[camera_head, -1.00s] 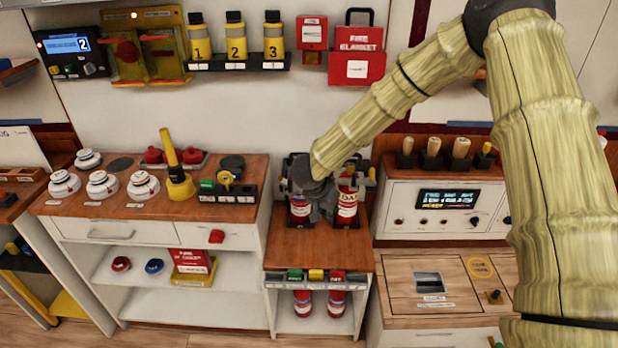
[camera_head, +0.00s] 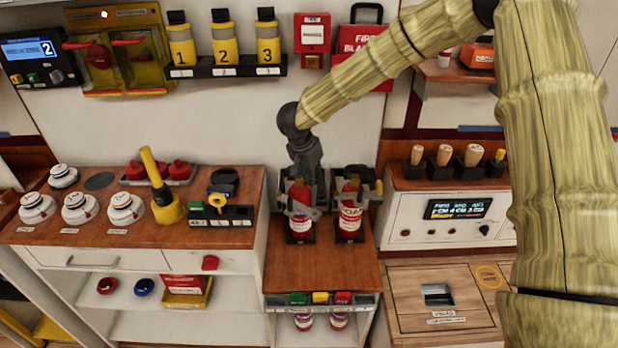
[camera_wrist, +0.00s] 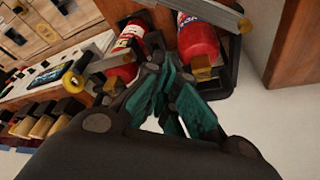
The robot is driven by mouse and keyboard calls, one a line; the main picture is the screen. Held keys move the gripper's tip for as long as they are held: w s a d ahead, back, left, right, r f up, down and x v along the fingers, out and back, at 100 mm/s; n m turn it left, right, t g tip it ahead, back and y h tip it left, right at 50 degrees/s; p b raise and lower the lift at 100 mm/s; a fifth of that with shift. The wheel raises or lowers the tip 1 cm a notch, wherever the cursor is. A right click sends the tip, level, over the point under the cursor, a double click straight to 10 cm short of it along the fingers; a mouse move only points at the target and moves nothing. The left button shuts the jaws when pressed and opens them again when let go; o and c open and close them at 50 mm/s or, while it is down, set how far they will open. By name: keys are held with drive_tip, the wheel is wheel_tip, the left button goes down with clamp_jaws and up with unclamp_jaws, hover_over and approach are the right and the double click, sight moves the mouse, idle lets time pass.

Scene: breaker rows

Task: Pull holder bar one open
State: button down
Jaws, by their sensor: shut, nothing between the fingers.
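Two red fire extinguishers with pale labels stand upright in black holders on the wooden cabinet top. The left extinguisher (camera_head: 300,226) and the right extinguisher (camera_head: 350,221) also show in the wrist view, the left one (camera_wrist: 198,42) at upper right. A grey bar (camera_wrist: 217,13) crosses in front of the left extinguisher; a brass-coloured piece (camera_wrist: 201,68) lies near the fingers. The other holder's bar (camera_wrist: 112,62) shows further left. My gripper (camera_head: 302,190) is at the left holder, shut and empty. Its teal fingers (camera_wrist: 180,98) point toward the holders; contact with the bar cannot be told.
A wooden counter (camera_head: 50,230) with white detectors and a yellow torch-like tool (camera_head: 163,190) stands left. A white control panel (camera_head: 450,213) stands right. Yellow bottles (camera_head: 225,45) sit on a wall shelf above. The cabinet top's front (camera_head: 320,268) is clear.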

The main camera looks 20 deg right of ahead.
sight(321, 196)
drive_tip(key=p+x, duration=0.1)
drive_tip(key=x, duration=0.7)
drive_tip(key=shift+d+f, duration=0.15)
drive_tip(key=shift+d, duration=0.1)
drive_tip(key=shift+s+a+p, duration=0.4)
drive_tip(key=shift+s+a, duration=0.2)
drive_tip(key=shift+a, duration=0.2)
drive_tip(key=shift+s+a+p, duration=0.35)
drive_tip(key=shift+s+a, duration=0.25)
drive_tip(key=shift+a, duration=0.25)
